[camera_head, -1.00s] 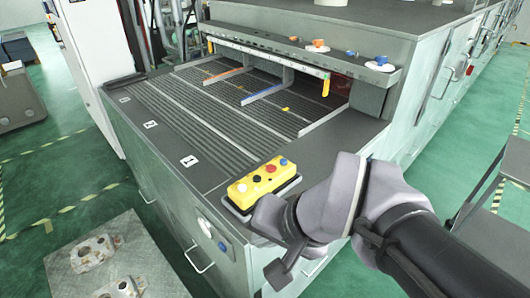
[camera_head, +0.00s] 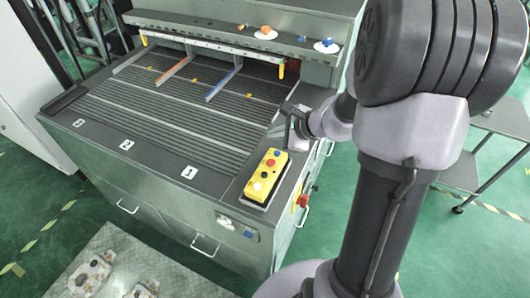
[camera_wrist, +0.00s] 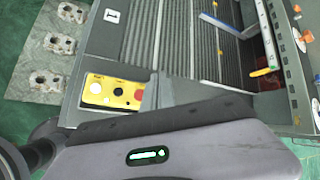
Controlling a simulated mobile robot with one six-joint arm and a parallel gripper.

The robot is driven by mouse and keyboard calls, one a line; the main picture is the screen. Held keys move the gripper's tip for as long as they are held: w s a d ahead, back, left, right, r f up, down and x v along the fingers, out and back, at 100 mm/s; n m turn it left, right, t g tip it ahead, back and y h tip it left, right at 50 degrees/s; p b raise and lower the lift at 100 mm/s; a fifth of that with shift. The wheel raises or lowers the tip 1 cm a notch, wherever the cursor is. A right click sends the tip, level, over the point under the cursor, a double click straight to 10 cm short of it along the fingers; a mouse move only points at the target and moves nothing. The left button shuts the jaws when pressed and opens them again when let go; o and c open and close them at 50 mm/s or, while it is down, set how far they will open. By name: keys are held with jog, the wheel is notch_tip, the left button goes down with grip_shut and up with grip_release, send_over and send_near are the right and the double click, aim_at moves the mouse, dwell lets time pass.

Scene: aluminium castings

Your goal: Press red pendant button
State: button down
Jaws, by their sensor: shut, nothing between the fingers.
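The yellow pendant (camera_head: 254,189) lies in a dark holder on the right front corner of the grey machine top. Its red button (camera_head: 271,162) is at its far end, with black and white buttons nearer. My gripper (camera_head: 288,124) is shut and empty, just beyond the pendant's far end and apart from the red button. Its fingertips are small and hard to make out.
A second red button (camera_head: 303,200) on yellow sits on the machine's right side. Blue and orange bars (camera_head: 222,84) stand over the ribbed bed. A pallet with castings (camera_head: 92,273) is at lower left. A grey cart (camera_head: 470,150) stands at right.

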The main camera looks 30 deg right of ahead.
aim_at(274, 164)
notch_tip(274, 164, down, 8)
jog(key=b, duration=0.6)
jog(key=shift+f, duration=0.15)
jog(key=shift+f+b, duration=0.3)
jog(key=shift+b, duration=0.35)
dwell(1.2)
jog(key=shift+f+b, duration=0.4)
jog(key=shift+b, duration=0.2)
jog(key=shift+f+b, duration=0.45)
jog(key=shift+b, duration=0.15)
dwell(0.4)
jog(key=shift+r, duration=0.1)
jog(key=shift+r+p, duration=0.6)
jog(key=shift+r, duration=0.2)
